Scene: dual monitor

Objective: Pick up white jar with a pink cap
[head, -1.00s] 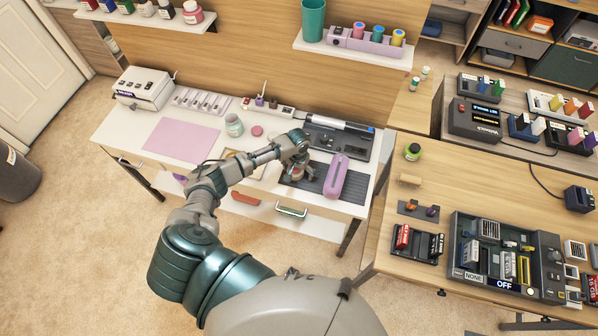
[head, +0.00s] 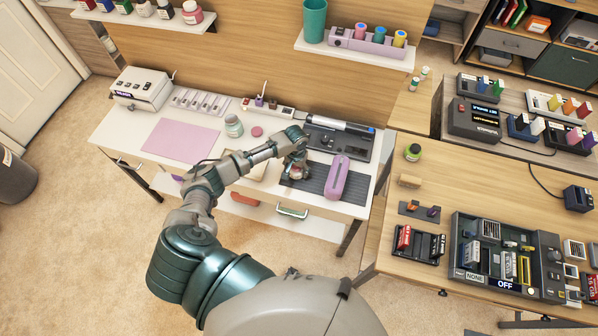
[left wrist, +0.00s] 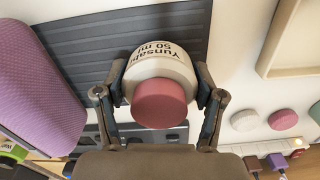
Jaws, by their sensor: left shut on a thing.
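The white jar with a pink cap (left wrist: 165,85) sits between the fingers of my left gripper (left wrist: 161,90) in the left wrist view. Both fingers press on its sides, so the gripper is shut on it. The jar's pink cap (left wrist: 160,104) faces the wrist camera, and part of its black lettering shows. In the head view my left gripper (head: 296,168) is over the dark ribbed mat (head: 318,184) on the white desk, left of a purple case. The gripper largely hides the jar there. I cannot tell whether the jar touches the mat. My right gripper is not in view.
The purple case (head: 337,178) lies close to the gripper's right. A pink sheet (head: 181,139) covers the desk's left part. A shelf (head: 350,52) hangs above.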

